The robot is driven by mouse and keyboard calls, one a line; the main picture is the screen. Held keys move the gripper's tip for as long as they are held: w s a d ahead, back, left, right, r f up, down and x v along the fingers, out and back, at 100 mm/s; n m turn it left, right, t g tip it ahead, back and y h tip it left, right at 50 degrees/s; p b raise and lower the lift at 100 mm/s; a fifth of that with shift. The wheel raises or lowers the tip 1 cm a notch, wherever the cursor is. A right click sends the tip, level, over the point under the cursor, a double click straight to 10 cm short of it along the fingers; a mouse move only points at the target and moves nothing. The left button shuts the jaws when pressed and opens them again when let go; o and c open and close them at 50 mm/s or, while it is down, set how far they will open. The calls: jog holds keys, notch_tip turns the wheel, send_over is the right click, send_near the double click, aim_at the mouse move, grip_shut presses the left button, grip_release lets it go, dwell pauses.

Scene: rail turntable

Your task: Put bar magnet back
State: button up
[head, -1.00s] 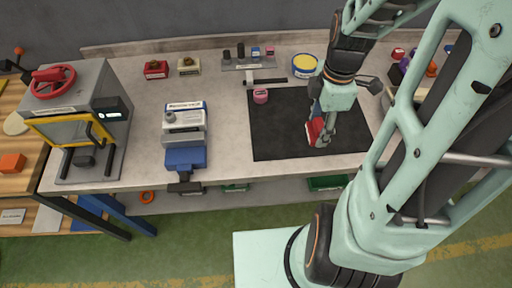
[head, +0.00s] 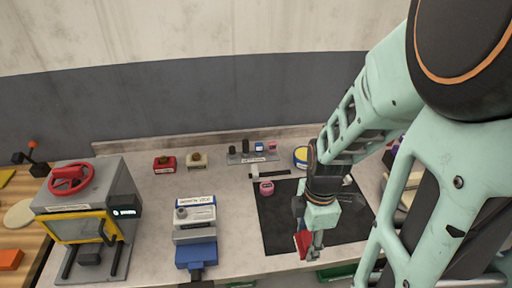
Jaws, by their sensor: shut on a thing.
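My gripper (head: 313,246) is shut on a red piece, which I take to be the bar magnet (head: 302,242). The piece hangs tilted at the left side of the fingers, and part of it is hidden by them. In the picture, gripper and piece are over the front part of the black mat (head: 284,228). Whether the piece touches the mat I cannot tell. A low grey rack (head: 240,158) stands at the back of the bench, with dark pegs and small blue and red blocks on it.
A pink round thing (head: 266,188) is on the mat's back left corner. A yellow-topped round tin (head: 301,157) stands behind the mat. A blue and grey vise-like device (head: 195,235) and a press with a red wheel (head: 85,210) stand left. Bare bench lies between device and mat.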

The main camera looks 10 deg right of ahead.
jog(key=w+a+f+b, duration=0.1)
jog(key=w+f, duration=0.1)
jog(key=w+a+f+b, duration=0.1)
jog(key=w+f, duration=0.1)
jog(key=w, duration=0.1)
jog(key=w+a+f+b, duration=0.1)
jog(key=w+a+f, duration=0.1)
jog(key=shift+w+f+b, duration=0.3)
jog(key=shift+f+b, duration=0.05)
jog(key=shift+f, duration=0.05)
jog(key=shift+w+a+f+b, duration=0.25)
jog(key=shift+w+f+b, duration=0.1)
jog(key=shift+w+b, duration=0.1)
jog(key=f+b, duration=0.3)
jog(key=shift+w+a+f, duration=0.15)
jog(key=shift+w+a, duration=0.05)
jog(key=shift+w, duration=0.1)
jog(key=shift+f, duration=0.25)
jog(key=shift+f+b, duration=0.2)
jog(key=shift+b, duration=0.1)
jog(key=o, duration=1.1)
